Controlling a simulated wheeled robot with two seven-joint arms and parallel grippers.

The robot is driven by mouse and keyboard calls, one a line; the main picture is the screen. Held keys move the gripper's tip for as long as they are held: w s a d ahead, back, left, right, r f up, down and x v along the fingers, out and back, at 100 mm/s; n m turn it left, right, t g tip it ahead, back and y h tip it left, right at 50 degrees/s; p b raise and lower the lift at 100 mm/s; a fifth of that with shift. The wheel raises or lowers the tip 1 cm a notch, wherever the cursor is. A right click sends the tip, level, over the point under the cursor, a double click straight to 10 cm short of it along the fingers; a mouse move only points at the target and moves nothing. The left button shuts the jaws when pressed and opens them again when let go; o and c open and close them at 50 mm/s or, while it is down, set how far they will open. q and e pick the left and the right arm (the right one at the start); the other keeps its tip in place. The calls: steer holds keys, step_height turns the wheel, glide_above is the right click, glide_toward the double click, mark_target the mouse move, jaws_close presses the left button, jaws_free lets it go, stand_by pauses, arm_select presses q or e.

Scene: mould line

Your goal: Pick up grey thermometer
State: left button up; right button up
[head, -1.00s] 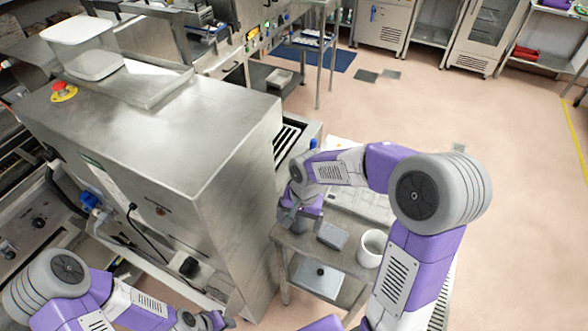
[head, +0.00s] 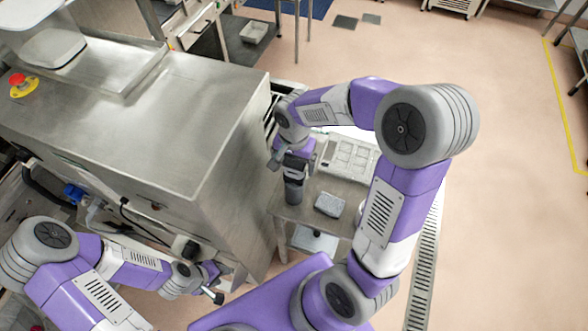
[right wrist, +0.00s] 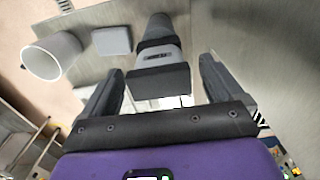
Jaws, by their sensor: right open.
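The grey thermometer (right wrist: 160,55) is a dark grey, rounded body with a small label band and a blockier near end. In the right wrist view it lies between the spread fingers of my right gripper (right wrist: 160,80), with a gap on each side. In the head view the thermometer (head: 293,193) shows as a dark upright shape on the small steel table, just below my right gripper (head: 297,166). My right gripper is open and empty. My left gripper (head: 216,296) is low at the front left, away from the table; its jaws are too small to read.
A light grey box (head: 329,204) lies right of the thermometer on the table. A white tray (head: 348,158) is behind. The big steel machine (head: 190,120) stands close on the left.

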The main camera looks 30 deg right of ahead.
steer(key=shift+s, duration=0.15)
steer(key=shift+w, duration=0.2)
steer(key=c, duration=1.1)
steer(key=shift+r, duration=0.1)
step_height(320, 180, up, 18)
steer(key=shift+f+p, duration=0.1)
steer(key=shift+p, duration=0.65)
